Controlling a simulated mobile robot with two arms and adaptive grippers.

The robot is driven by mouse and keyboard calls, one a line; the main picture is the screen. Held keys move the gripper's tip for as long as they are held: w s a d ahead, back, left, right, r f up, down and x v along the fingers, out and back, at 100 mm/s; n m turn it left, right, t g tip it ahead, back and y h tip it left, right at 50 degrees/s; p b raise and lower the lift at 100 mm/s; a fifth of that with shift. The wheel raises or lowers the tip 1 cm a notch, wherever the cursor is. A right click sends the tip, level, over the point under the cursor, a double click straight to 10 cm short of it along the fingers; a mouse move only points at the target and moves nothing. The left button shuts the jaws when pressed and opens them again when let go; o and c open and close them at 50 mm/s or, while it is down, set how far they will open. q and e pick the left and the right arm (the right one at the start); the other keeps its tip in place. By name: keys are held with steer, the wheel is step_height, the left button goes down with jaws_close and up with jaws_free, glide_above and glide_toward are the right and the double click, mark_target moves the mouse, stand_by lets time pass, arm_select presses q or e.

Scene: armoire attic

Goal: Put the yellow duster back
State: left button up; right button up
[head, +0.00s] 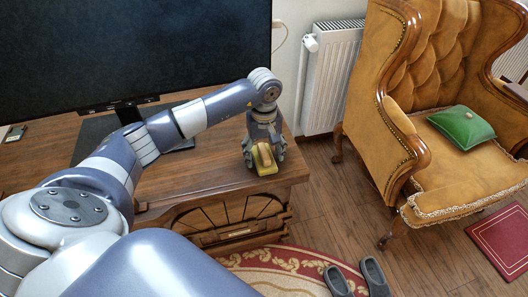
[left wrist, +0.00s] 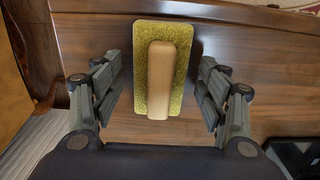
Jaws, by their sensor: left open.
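The yellow duster (head: 264,158) lies on the wooden cabinet top near its right front corner. In the left wrist view the duster (left wrist: 142,92) is a flat yellow pad with a light wooden handle along its middle. My left gripper (head: 263,150) is directly over it. In the left wrist view the two fingers of this gripper (left wrist: 163,95) are apart, one on each side of the duster, with gaps to both. My right gripper is not seen.
The wooden cabinet (head: 195,170) carries a large dark screen (head: 130,45) at the back. A white radiator (head: 333,75), a tan armchair (head: 410,110) with a green cushion (head: 461,127), and grey slippers (head: 375,277) on the floor are to the right.

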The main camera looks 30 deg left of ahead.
mark_target(264, 152)
arm_select(q)
steer(key=shift+r, duration=0.1)
steer(key=shift+r, duration=0.15)
step_height(264, 152, up, 12)
steer(key=p, duration=0.1)
steer(key=shift+p, duration=0.3)
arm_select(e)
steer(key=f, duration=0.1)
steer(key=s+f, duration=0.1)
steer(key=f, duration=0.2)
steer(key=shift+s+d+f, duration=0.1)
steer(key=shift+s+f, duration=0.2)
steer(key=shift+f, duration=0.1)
